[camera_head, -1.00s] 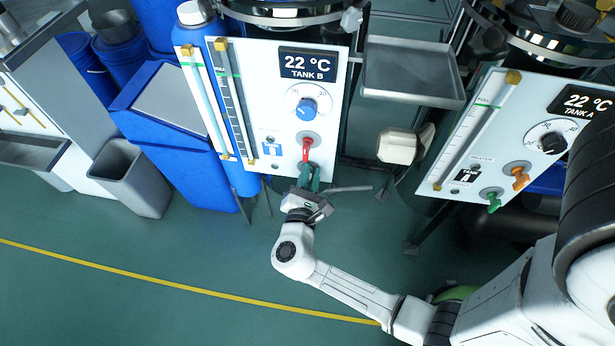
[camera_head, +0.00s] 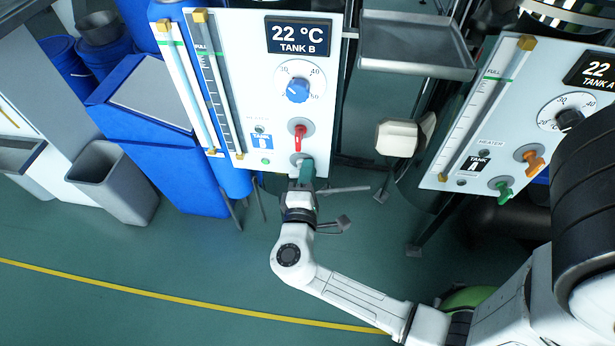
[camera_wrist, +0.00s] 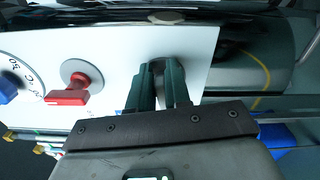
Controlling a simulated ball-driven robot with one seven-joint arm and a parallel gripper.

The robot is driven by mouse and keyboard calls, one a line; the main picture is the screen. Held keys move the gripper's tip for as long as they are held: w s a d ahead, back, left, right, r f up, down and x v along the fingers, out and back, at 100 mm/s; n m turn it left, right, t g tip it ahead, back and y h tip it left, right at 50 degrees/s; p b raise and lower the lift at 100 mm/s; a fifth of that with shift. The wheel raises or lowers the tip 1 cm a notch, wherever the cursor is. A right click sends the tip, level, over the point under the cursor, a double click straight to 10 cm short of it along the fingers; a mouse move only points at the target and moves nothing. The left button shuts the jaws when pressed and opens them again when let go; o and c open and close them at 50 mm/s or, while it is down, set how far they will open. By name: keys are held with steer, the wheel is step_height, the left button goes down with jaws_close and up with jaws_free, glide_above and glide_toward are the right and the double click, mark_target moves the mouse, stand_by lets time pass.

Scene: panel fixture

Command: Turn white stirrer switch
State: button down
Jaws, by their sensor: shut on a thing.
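The tank B panel (camera_head: 220,100) is a white board with several controls. My gripper (camera_head: 304,168) is at its bottom edge, just below the red switch (camera_head: 299,135). In the wrist view my two dark green fingers (camera_wrist: 163,85) are shut on the white stirrer switch, whose pale round base (camera_wrist: 157,66) shows between and behind them. The fingers hide most of its handle, so its exact angle cannot be told. The red switch also shows in the wrist view (camera_wrist: 72,92), left of the fingers and apart from them.
A blue dial (camera_head: 297,91) is above the red switch. The tank A panel (camera_head: 520,110) with orange (camera_head: 533,160) and green (camera_head: 504,188) switches stands to the right. A metal tray (camera_head: 415,45) juts out between the panels. The floor in front is clear.

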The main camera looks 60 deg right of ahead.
steer(key=shift+f+m+b, duration=0.3)
steer(key=shift+m+b, duration=0.45)
steer(key=shift+m, duration=0.25)
steer(key=c, duration=1.2)
jaws_free()
steer(key=shift+o, duration=0.2)
steer(key=p+v, duration=0.2)
steer(key=v, duration=0.9)
steer(key=shift+p, duration=0.3)
steer(key=shift+d, duration=0.1)
